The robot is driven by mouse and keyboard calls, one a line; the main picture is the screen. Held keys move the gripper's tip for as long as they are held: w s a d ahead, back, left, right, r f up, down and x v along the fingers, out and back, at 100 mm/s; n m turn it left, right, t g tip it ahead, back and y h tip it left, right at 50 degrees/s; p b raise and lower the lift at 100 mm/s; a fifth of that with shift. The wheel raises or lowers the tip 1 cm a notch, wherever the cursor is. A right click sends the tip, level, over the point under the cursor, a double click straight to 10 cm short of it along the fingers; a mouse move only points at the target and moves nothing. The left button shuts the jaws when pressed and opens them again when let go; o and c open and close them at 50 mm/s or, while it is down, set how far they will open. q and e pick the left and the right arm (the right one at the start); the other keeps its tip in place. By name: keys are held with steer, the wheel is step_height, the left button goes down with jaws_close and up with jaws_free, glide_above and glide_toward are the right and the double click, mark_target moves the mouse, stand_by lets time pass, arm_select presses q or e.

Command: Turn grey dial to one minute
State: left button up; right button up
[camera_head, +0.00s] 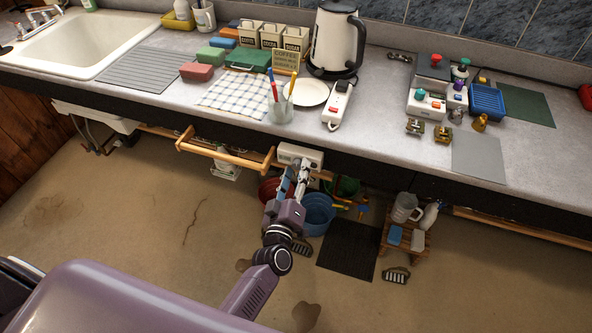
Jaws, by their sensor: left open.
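A small white box (300,154) is mounted under the counter's front edge, near the middle of the view. A darker spot shows on its front, but it is too small to tell whether this is the grey dial. My left gripper (296,176) reaches up from below, with its fingers open just in front of the lower part of this box. The fingers overlap the box in the picture, so I cannot tell whether they touch it. No dial marking can be read. My right gripper is not in view.
The grey counter (385,125) overhangs the box. A wooden rail (225,155) sticks out on the left. A blue bucket (318,214) and a wooden stool (402,240) stand below. A kettle (336,40) and a power strip (338,104) are above. Floor at left is clear.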

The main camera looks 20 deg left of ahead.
arm_select(q)
steer(key=shift+w, duration=0.15)
steer(key=shift+c, duration=0.5)
jaws_close()
steer(key=shift+m, duration=0.3)
steer(key=m, duration=0.5)
steer(key=shift+f+t, duration=0.15)
steer(key=shift+t, duration=0.15)
steer(key=m, duration=0.3)
steer(key=m+h, duration=0.1)
steer(key=m, duration=0.2)
steer(key=shift+a+m+t, duration=0.1)
steer(key=shift+m+t, duration=0.2)
steer(key=shift+m, duration=0.1)
